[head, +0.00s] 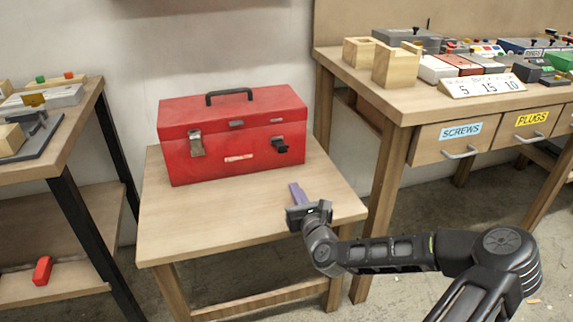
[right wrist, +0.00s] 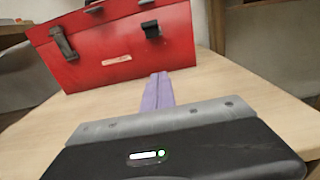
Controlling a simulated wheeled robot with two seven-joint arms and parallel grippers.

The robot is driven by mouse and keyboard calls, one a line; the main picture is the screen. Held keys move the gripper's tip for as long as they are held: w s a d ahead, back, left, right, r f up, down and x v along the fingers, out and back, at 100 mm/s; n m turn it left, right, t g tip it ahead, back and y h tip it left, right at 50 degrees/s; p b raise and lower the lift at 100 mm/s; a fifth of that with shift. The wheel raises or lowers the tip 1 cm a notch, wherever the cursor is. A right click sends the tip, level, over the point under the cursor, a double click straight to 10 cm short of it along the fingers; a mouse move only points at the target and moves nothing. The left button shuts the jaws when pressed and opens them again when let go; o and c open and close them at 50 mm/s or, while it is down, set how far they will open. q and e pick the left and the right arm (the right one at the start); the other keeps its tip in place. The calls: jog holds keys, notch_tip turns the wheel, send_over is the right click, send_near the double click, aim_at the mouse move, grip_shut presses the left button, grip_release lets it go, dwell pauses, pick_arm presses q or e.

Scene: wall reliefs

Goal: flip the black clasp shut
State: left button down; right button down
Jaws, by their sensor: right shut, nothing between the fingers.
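A red toolbox (head: 232,135) stands with its lid down on the small wooden table. The black clasp (head: 281,146) is at the right of its front; it juts out from the body, below a small catch (head: 277,121) on the lid, and looks unlatched. It also shows in the right wrist view (right wrist: 151,30). A metal clasp (head: 196,144) at the left lies flat against the front. My right gripper (head: 294,186), with purple fingers, is shut and empty. It is in front of the box, below the black clasp and apart from it. My left gripper is not in view.
The small table (head: 190,235) is bare in front of the box. A workbench (head: 400,105) with drawers and several fixtures stands close at the right. Another bench (head: 70,130) stands at the left, with a red block (head: 42,270) on its lower shelf.

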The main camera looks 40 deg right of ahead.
aim_at(281, 147)
jog(key=b+x, duration=0.2)
jog(key=x, duration=0.6)
jog(key=shift+r, duration=0.1)
jog(key=r, duration=0.2)
jog(key=shift+w+d+r, duration=0.1)
jog(key=shift+w+r, duration=0.1)
jog(key=shift+r, duration=0.2)
jog(key=shift+w+r, duration=0.15)
jog(key=shift+r, duration=0.3)
